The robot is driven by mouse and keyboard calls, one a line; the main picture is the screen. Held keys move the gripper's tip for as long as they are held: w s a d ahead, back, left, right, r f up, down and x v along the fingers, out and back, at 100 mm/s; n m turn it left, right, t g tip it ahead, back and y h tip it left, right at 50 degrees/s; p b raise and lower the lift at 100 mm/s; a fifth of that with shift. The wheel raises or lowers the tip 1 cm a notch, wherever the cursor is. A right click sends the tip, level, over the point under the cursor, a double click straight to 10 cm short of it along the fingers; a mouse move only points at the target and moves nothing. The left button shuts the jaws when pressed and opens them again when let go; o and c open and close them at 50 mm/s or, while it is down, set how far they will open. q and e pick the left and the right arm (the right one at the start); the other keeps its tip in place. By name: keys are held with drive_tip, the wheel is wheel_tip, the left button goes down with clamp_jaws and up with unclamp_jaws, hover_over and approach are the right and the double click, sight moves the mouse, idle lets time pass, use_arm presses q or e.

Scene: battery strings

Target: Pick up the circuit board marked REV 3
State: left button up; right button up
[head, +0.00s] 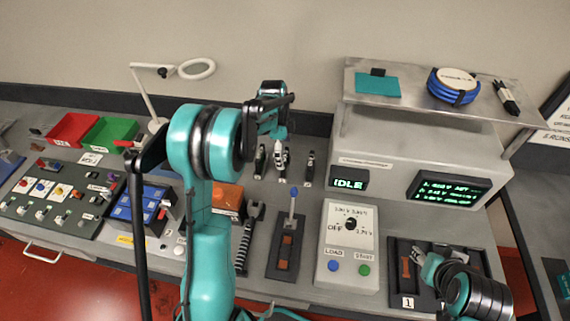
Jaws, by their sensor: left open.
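No marking REV 3 is legible, and I cannot pick out the named circuit board. My left arm rises through the middle of the head view and bends over to the right. Its gripper (281,148) hangs over the back of the bench, near a row of small dark upright tools (308,167). It is open, seen small and partly against those tools, with nothing visible held. My right gripper (431,268) is at the lower right, over a dark tray (402,247) labelled 1. Its fingers are too unclear to judge.
A grey tester (350,225) with load and start buttons stands right of centre. Its display cabinet (400,150) and metal shelf (415,108) are behind. Red (73,129) and green (112,131) bins, a magnifier lamp (196,69) and a switch panel (50,200) are left.

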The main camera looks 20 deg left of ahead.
use_arm(q)
wheel_tip(320, 180, down, 2)
drive_tip(key=shift+w+d+f, duration=0.1)
drive_tip(key=shift+f, duration=0.1)
drive_tip(key=c, duration=1.3)
drive_tip(key=shift+o, duration=0.2)
drive_tip(key=shift+r, duration=0.15)
